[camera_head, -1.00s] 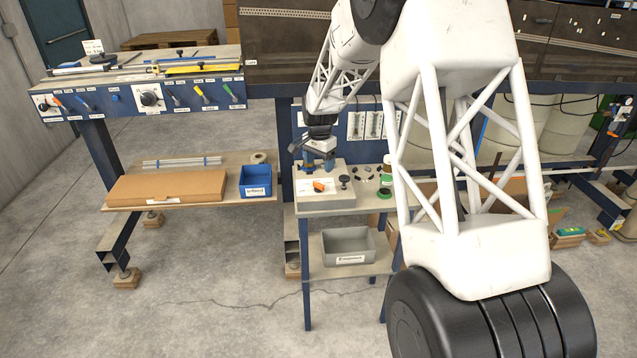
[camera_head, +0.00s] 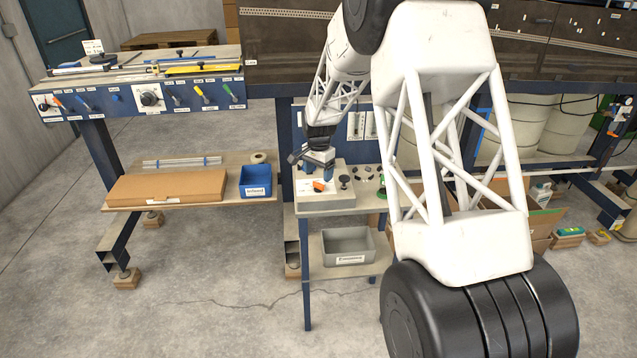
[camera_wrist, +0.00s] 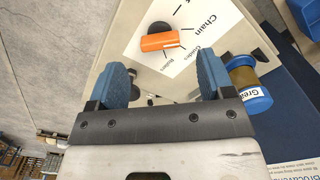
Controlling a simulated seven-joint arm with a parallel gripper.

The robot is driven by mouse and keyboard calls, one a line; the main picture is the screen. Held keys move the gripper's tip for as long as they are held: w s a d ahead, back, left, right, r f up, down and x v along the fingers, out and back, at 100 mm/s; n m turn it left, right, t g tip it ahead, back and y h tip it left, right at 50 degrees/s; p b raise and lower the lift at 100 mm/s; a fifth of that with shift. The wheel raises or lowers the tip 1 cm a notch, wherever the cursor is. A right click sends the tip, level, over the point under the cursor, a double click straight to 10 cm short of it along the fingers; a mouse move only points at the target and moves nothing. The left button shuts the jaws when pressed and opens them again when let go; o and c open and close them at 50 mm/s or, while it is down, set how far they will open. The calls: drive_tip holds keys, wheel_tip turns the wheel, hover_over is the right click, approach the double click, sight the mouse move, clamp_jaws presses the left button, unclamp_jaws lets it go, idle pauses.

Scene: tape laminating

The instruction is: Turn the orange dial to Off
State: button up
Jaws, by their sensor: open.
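The orange dial (camera_wrist: 160,41) is on a white label plate (camera_wrist: 205,22) on a beige box. Its bar lies roughly level in the wrist view, with "Chain" and "Guides" printed to its right; the word Off does not show clearly. In the head view the dial (camera_head: 319,186) is on top of the box on the small bench. My gripper (camera_wrist: 163,76) is open, with its two blue fingers apart and nothing between them. The dial is beyond the fingertips in the wrist view, untouched. The gripper (camera_head: 328,170) is close above the box in the head view.
A blue-capped container (camera_wrist: 247,84) is close to the right finger. Small dark knobs (camera_head: 344,182) sit beside the dial on the bench. A grey bin (camera_head: 348,243) is on the shelf below, and a blue bin (camera_head: 255,181) stands to the left.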

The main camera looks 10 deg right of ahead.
sight(318, 183)
drive_tip(key=shift+f, duration=2.25)
drive_tip(key=c, duration=0.9)
